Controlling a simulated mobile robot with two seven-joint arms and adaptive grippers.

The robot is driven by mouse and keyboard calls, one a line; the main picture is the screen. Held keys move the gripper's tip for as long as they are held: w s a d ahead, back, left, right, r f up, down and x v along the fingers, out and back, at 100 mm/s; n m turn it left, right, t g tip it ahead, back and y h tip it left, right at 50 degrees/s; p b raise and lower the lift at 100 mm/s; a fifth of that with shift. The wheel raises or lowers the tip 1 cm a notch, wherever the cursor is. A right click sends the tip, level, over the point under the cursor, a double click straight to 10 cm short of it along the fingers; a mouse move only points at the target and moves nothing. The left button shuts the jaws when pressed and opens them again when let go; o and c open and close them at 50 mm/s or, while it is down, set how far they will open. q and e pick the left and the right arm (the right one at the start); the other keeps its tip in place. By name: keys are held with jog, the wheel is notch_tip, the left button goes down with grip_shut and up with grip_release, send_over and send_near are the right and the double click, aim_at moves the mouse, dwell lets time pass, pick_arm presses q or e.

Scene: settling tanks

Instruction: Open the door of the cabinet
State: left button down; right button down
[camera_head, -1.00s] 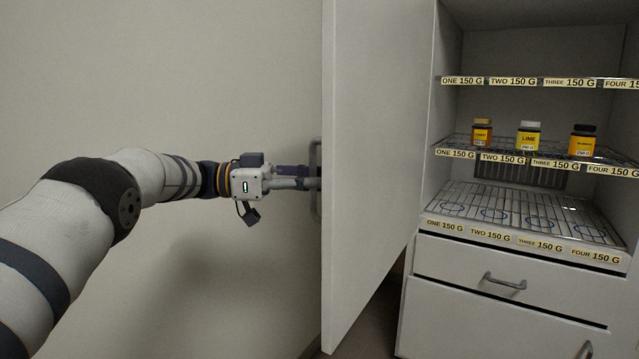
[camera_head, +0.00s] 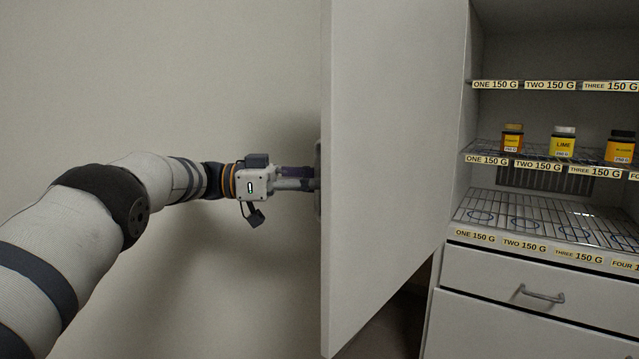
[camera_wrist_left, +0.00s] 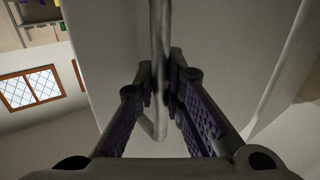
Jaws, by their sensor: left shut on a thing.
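The cabinet door (camera_head: 388,170) stands open in the head view, its inner face toward me on the right and its handle side facing left. My left gripper (camera_head: 312,178) reaches the door's outer side from the left. In the left wrist view the left gripper (camera_wrist_left: 161,90) is shut on the door handle (camera_wrist_left: 160,45), a grey bar running between its fingers. In the head view the handle (camera_head: 318,190) shows only as a sliver at the door's edge. The cabinet (camera_head: 458,200) is open to the right of the door. My right gripper is not in view.
Wire shelves with weight labels hold an orange jar (camera_head: 512,138), a yellow LIME jar (camera_head: 562,142) and a dark-lidded jar (camera_head: 620,147). A drawer (camera_head: 500,278) with a grey handle is below. A plain wall (camera_head: 200,80) lies behind my left arm.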

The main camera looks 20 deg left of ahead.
pick_arm(q)
jog(key=shift+f, duration=0.2)
jog(key=c, duration=1.7)
grip_release()
jog(key=shift+a, duration=0.1)
jog(key=shift+o, duration=0.2)
jog(key=shift+r, duration=0.15)
